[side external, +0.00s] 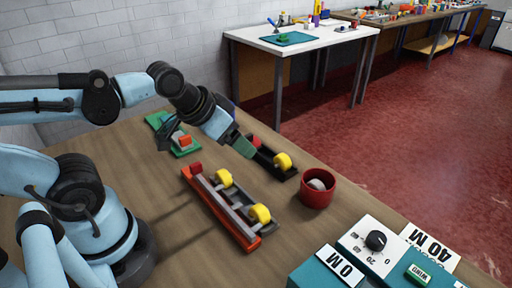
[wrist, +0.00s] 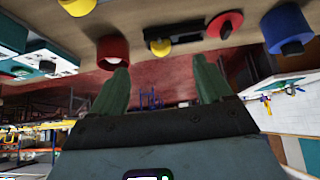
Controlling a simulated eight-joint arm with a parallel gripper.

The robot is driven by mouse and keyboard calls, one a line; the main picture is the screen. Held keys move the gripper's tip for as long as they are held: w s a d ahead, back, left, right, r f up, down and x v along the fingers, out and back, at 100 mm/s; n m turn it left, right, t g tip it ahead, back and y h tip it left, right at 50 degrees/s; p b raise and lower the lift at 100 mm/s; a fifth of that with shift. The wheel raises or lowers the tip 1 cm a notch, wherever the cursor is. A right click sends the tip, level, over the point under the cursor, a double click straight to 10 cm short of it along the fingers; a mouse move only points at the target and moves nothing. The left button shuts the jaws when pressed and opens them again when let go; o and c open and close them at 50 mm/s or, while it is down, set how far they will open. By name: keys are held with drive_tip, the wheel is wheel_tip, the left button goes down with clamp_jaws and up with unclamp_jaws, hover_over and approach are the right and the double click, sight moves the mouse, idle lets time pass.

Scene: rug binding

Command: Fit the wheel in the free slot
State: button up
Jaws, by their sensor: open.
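In the side view, a long rack (side external: 222,215) with an orange-red side lies on the wooden table. Two yellow wheels, one at the far part (side external: 223,177) and one at the near end (side external: 261,213), sit on it, with a gap between them. My gripper (side external: 205,145) is open and raised above the table, apart from the racks. In the wrist view its green fingers (wrist: 161,66) are spread with nothing between them. I cannot tell which wheel is meant.
A red cup (side external: 317,199) with a pale object inside stands right of the racks. Teal boxes (side external: 370,250) stand at the front right. The wrist view shows a blue round piece (wrist: 287,28).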

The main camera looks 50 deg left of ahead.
drive_tip(key=n+g, duration=0.7)
drive_tip(key=n, duration=1.1)
hover_over(283, 156)
drive_tip(key=f, duration=0.6)
drive_tip(key=shift+a+f, duration=0.25)
drive_tip(key=shift+a, duration=0.05)
drive_tip(key=shift+d+f, duration=0.15)
drive_tip(key=shift+f, duration=1.2)
drive_tip(key=shift+d+f, duration=0.15)
drive_tip(key=shift+f, duration=1.2)
drive_tip(key=c, duration=1.1)
drive_tip(key=shift+c, duration=0.2)
drive_tip(key=shift+r, duration=0.15)
